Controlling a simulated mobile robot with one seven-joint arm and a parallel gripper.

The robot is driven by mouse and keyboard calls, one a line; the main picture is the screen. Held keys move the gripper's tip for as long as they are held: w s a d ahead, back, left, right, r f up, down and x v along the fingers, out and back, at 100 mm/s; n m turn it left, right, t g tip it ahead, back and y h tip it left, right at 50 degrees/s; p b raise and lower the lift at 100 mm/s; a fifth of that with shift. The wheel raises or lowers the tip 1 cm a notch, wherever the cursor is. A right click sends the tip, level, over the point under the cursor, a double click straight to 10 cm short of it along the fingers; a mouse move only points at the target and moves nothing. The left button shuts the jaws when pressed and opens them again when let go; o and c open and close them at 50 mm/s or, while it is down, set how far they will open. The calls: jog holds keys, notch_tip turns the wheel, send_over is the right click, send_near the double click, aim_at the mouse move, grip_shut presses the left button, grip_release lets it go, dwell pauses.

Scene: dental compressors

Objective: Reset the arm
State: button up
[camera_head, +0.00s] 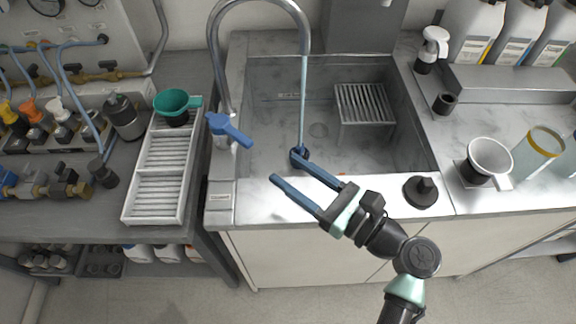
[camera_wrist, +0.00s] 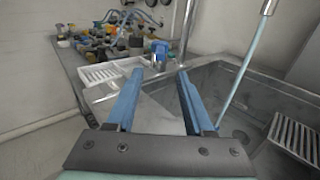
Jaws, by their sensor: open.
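My gripper (camera_head: 288,172) is open and empty, its two long blue fingers spread apart above the front edge of the sink counter (camera_head: 260,205). Its fingers point toward the faucet side in the head view. In the wrist view the gripper (camera_wrist: 155,85) also shows open, with nothing between the fingers. The faucet (camera_head: 222,70) arches over the sink basin (camera_head: 275,100), and a thin stream of water (camera_head: 303,90) seems to fall from it. The blue faucet handle (camera_head: 230,130) stands at the basin's left, and shows ahead of the fingers in the wrist view (camera_wrist: 160,50).
A white slatted tray (camera_head: 158,205) and a green cup (camera_head: 174,102) are on the left bench. A slatted rack (camera_head: 364,103) sits in the basin. A black knob (camera_head: 420,191) is on the counter right of my gripper. A white cup (camera_head: 488,158) and bottles stand at right.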

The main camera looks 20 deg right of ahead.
jog(key=shift+r, duration=0.1)
dwell(0.3)
jog(key=w+a+r+n+t+h+p, duration=0.1)
jog(key=w+a+r+n+h+p, duration=0.15)
jog(key=r+n, duration=0.45)
jog(key=w+a+r+n+t+h+p, duration=0.15)
jog(key=w+r+n, duration=0.25)
jog(key=r, duration=0.7)
jog(key=w+a+r+n+h+p, duration=0.1)
jog(key=w+r+n+p, duration=0.1)
jog(key=w+r+n, duration=0.45)
jog(key=s+a+r+n+t+h+p, duration=0.1)
jog(key=s+a+r+n+t, duration=0.1)
jog(key=r, duration=0.9)
jog(key=s+a+r+n+t+h+p, duration=0.1)
jog(key=s+r+n+t, duration=0.3)
jog(key=s+r, duration=0.5)
jog(key=s+a+r+n+t+h+p, duration=0.2)
jog(key=s+r+n+t+p, duration=0.1)
jog(key=r, duration=1.1)
jog(key=s+n+t, duration=0.1)
jog(key=s+n, duration=0.1)
jog(key=n, duration=0.1)
jog(key=shift+s+a+r+h, duration=0.35)
jog(key=shift+s+r+h, duration=0.05)
